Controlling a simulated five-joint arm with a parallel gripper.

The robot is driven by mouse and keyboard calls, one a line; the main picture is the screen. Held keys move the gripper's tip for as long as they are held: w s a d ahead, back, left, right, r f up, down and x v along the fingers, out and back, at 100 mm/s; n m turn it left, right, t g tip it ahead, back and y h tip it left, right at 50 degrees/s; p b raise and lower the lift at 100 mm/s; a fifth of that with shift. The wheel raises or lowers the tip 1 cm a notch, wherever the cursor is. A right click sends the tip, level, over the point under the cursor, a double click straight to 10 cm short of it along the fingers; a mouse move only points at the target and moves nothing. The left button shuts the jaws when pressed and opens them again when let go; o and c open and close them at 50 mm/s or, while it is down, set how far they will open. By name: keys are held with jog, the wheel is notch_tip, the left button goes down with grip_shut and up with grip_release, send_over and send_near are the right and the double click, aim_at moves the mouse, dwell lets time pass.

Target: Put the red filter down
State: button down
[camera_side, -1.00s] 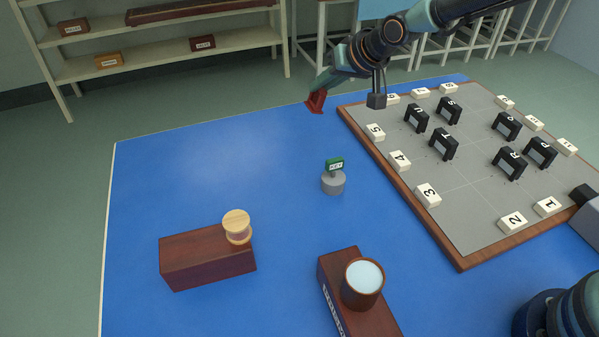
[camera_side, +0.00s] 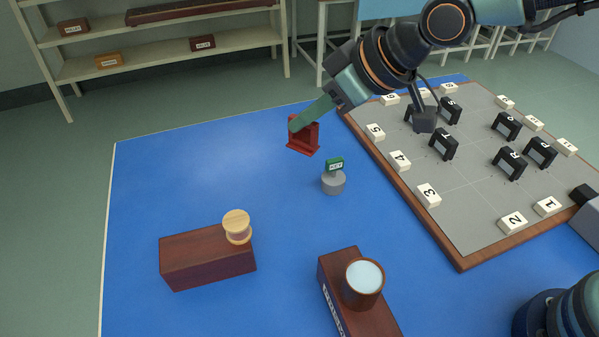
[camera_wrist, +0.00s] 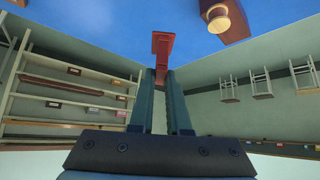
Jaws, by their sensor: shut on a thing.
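The red filter (camera_side: 303,138) is a red frame with a flat foot. It is upright or nearly so at the far side of the blue table (camera_side: 190,185), left of the grey board. I cannot tell whether its foot touches the table. My gripper (camera_side: 297,123) is shut on its upper part, reaching in from the upper right. In the wrist view the red filter (camera_wrist: 161,46) sticks out beyond the fingertips of my gripper (camera_wrist: 160,78), with blue tabletop behind it. The fingers hide part of the filter.
A small green sign on a grey round stand (camera_side: 333,183) is just in front. The grey board (camera_side: 470,205) holds several black lettered frames and white number blocks. Dark wooden blocks, one with a spool (camera_side: 237,226), one with a cup (camera_side: 362,283), stand nearer. The left table area is clear.

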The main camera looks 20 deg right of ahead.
jog(key=shift+n, duration=0.3)
jog(key=f, duration=1.3)
jog(key=s+f, duration=0.1)
jog(key=f, duration=0.6)
jog(key=shift+a, duration=0.2)
jog(key=shift+f, duration=0.2)
jog(key=c, duration=0.9)
grip_release()
